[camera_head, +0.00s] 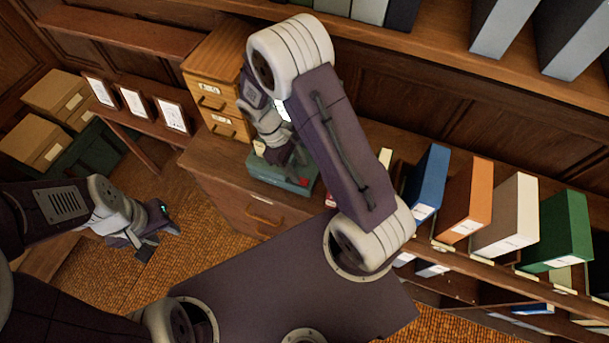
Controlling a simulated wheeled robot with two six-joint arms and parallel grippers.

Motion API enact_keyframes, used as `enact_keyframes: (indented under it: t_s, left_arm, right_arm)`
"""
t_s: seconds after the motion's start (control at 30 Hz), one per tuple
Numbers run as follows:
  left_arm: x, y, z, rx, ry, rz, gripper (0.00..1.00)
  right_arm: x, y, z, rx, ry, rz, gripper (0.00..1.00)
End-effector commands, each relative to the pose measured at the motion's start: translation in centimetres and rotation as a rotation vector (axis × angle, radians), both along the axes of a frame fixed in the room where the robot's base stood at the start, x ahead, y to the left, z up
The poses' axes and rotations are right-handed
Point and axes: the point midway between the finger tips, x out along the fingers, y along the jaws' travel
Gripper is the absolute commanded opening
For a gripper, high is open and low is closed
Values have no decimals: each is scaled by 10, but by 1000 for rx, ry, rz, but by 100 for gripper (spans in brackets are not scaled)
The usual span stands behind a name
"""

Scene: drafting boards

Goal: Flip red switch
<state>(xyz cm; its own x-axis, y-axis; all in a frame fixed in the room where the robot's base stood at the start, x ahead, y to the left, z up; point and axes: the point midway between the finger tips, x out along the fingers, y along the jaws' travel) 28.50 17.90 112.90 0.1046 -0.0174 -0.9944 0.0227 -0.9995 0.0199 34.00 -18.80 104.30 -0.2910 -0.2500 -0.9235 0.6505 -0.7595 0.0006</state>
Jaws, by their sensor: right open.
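A teal box (262,172) sits on top of the wooden cabinet, partly covered by my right arm. A small red spot (303,181) shows on its right part and may be the red switch; it is too small to tell its position. My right gripper (282,158) is open and points down just above the box, close to the left of the red spot. Whether it touches the box cannot be told. My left gripper (150,243) hangs low on the left, over the floor and far from the box; its jaw gap is unclear.
A wooden drawer unit (212,82) stands behind the box on the cabinet (225,192). Blue (429,180), orange (466,200), white (510,217) and green (566,228) binders stand to the right. Framed cards (133,103) stand on a side table. Patterned floor (190,260) is open at left.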

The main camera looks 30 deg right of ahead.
Motion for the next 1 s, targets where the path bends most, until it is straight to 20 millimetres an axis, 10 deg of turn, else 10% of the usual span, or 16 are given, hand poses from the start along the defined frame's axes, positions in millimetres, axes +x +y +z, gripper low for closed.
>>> enact_keyframes:
  t_s: [0.3, 0.6, 0.77, 1.0]
  left_arm:
    - [0, 0, 11, 0, 0, 0, 36]
    - [0, 0, 11, 0, 0, 0, 36]
    - [0, 0, 11, 0, 0, 0, 36]
    - [0, 0, 11, 0, 0, 0, 36]
  right_arm:
    - [-16, -13, -47, 0, 1, -1, 44]
    - [-16, -14, -52, 1, -2, -2, 44]
    - [-16, -14, -51, 1, -2, -2, 0]
    - [-18, -16, -52, 38, -44, -4, 0]
